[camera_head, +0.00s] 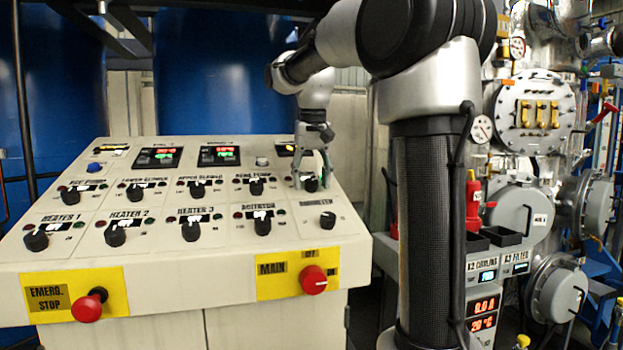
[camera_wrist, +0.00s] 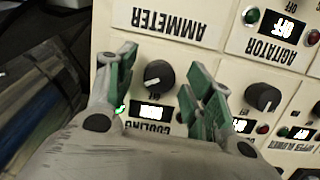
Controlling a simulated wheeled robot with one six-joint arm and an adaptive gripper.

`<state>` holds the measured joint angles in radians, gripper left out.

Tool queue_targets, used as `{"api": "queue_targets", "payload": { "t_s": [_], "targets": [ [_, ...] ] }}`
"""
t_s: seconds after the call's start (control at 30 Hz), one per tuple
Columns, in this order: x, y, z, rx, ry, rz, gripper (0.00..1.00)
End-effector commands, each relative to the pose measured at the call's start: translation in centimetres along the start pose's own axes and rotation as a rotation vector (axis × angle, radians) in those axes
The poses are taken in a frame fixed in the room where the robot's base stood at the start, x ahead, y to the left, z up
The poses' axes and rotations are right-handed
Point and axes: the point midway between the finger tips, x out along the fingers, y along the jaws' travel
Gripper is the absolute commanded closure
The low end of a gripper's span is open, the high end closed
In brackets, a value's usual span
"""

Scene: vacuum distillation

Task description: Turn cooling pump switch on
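The cooling pump switch is a black round knob (camera_wrist: 159,75) with a white pointer line, below the upside-down AMMETER label and above the COOLING label (camera_wrist: 158,131) in the wrist view. In the head view the knob (camera_head: 311,185) is at the right end of the panel's upper knob row, partly hidden by my fingers. My gripper (camera_head: 312,172) reaches down over it from above. In the wrist view my gripper (camera_wrist: 165,66) is open, with one green-padded finger on each side of the knob and visible gaps to it. The small display by the label is too blurred to read.
The control panel (camera_head: 165,262) carries several other knobs, including the agitator knob (camera_head: 262,226) and the ammeter knob (camera_head: 327,219). A red emergency stop (camera_head: 87,309) and red main switch (camera_head: 314,280) are on the front edge. Distillation equipment (camera_head: 535,110) stands at right.

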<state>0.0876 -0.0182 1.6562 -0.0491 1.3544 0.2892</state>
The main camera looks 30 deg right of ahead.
Motion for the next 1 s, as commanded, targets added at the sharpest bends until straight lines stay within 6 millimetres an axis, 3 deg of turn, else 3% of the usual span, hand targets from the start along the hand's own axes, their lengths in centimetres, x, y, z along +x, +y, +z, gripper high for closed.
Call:
{"api": "queue_targets", "payload": {
  "t_s": [0.27, 0.7, 1.0],
  "targets": [
    [-0.7, 0.0, -0.1, -0.001, 0.001, 0.0, 0.48],
    [-9.5, 0.0, -0.1, 0.0, 0.003, -0.001, 0.48],
    [-12.0, 0.0, 0.0, 0.0, -0.001, 0.0, 0.48]
  ]
}}
